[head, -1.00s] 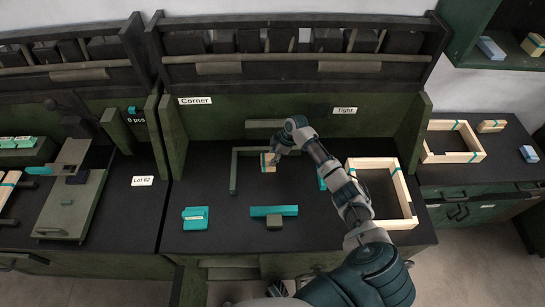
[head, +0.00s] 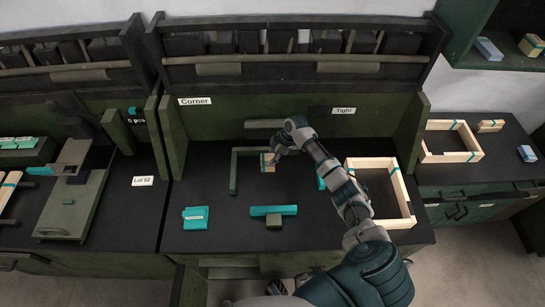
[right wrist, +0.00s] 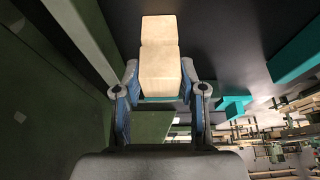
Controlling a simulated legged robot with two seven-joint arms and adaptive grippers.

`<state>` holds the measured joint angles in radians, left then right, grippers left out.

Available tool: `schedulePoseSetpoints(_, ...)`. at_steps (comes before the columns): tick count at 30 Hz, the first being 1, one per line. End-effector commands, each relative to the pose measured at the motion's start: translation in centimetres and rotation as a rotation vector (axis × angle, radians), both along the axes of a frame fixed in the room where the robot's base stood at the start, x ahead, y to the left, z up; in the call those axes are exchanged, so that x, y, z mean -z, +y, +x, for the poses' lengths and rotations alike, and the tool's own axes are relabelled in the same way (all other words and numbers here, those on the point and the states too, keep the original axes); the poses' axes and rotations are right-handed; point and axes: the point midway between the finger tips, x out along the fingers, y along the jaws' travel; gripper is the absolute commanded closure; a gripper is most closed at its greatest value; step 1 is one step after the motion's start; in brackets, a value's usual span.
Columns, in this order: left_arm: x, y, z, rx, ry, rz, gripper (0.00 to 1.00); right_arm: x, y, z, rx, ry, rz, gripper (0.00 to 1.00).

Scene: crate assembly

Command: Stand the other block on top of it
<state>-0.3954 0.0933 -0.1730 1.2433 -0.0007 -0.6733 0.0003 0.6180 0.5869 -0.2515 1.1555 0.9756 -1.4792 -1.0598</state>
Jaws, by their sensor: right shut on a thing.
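My right gripper (head: 275,153) is shut on a pale wooden block (head: 267,163), just inside the dark green corner fence on the middle bench. In the right wrist view the block (right wrist: 160,72) sits between both fingers. A second pale surface (right wrist: 158,30) lies straight beyond it, edge to edge. I cannot tell whether that is another block or another face of the held one. In the head view the gripper partly covers this spot, so any contact underneath is hidden. My left gripper is not in view.
The corner fence (head: 234,172) stands left of and behind the block. A pale wooden frame (head: 409,201) stands to the right. A teal bar (head: 272,210) and a teal labelled piece (head: 195,217) lie in front. The black bench top between them is clear.

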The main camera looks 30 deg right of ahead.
Motion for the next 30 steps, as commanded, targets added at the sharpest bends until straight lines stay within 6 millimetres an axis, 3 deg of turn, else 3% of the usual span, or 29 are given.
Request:
schedulePoseSetpoints(27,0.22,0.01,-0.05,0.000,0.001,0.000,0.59,0.60,0.00,0.00,0.000,0.000,0.000,0.94)
schedulePoseSetpoints(28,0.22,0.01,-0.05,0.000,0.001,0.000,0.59,0.60,0.00,0.00,0.000,0.000,0.000,0.57)
schedulePoseSetpoints(30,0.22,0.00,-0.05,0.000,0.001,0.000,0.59,0.58,0.01,0.01,0.000,0.000,0.000,0.39)
